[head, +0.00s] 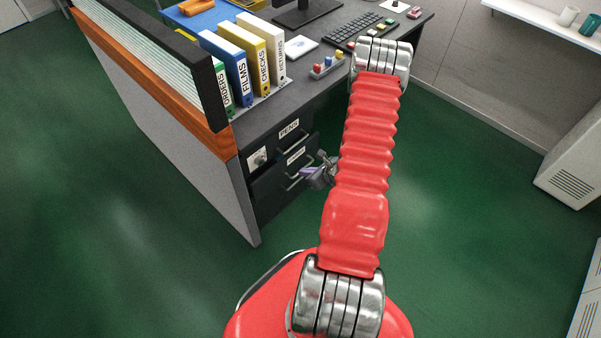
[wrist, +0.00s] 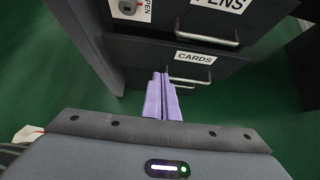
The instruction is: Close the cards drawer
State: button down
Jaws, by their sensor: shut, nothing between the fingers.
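The cards drawer (wrist: 135,55), dark with a white CARDS label and a metal bar handle, sits below the pens drawer in the wrist view. It also shows in the head view (head: 272,188), partly behind my wrist. In the head view my gripper (head: 306,171) is at the drawer front. I cannot tell whether the fingertips touch it.
The pens drawer (wrist: 165,20) is above, with its own bar handle. Binders (head: 232,68), a keyboard (head: 352,32) and small items stand on the desk. Green floor (head: 450,230) is open to the right.

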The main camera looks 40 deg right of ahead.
jog(key=shift+s+r, duration=0.1)
jog(key=shift+s, duration=0.05)
jog(key=c, duration=2.5)
grip_release()
jog(key=shift+c, duration=0.2)
